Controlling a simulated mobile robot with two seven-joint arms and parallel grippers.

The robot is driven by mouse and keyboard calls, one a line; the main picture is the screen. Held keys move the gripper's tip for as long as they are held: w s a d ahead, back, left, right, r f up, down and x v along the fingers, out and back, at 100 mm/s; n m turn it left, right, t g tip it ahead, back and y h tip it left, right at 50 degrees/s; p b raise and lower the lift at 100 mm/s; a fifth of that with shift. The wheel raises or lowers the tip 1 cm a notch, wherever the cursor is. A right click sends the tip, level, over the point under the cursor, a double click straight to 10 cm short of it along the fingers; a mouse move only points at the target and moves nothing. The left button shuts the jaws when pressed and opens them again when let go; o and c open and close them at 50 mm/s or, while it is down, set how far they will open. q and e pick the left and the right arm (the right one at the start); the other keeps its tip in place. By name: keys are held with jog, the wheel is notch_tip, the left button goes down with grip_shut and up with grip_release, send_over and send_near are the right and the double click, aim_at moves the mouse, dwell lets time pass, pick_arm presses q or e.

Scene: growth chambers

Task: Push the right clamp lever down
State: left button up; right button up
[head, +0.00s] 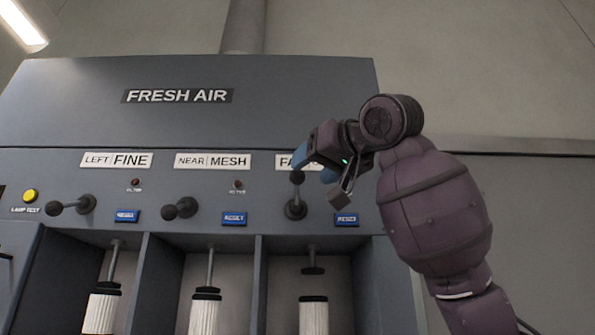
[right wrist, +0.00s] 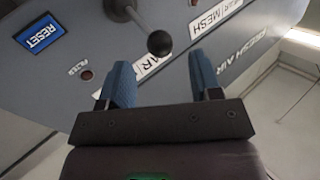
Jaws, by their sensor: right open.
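The right clamp lever (head: 297,192) stands upright on the grey panel, its black knob (head: 297,177) at the top, under a label partly hidden by my right gripper. My right gripper (head: 318,164) is open, with blue fingers, close to the right of the knob in the head view. In the right wrist view the knob (right wrist: 159,43) shows just beyond the two blue fingertips (right wrist: 160,70), roughly between them. I see no clear contact. The gripper holds nothing. My left gripper is not in view.
Two other levers, left (head: 72,205) and middle (head: 181,208), point leftward. Blue reset buttons (head: 346,220) sit beside the levers. A yellow lamp test button (head: 30,195) is at far left. Open wall lies right of the cabinet.

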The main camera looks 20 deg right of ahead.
aim_at(302, 174)
jog(key=shift+p+x, duration=0.75)
jog(key=shift+x, duration=1.9)
grip_shut()
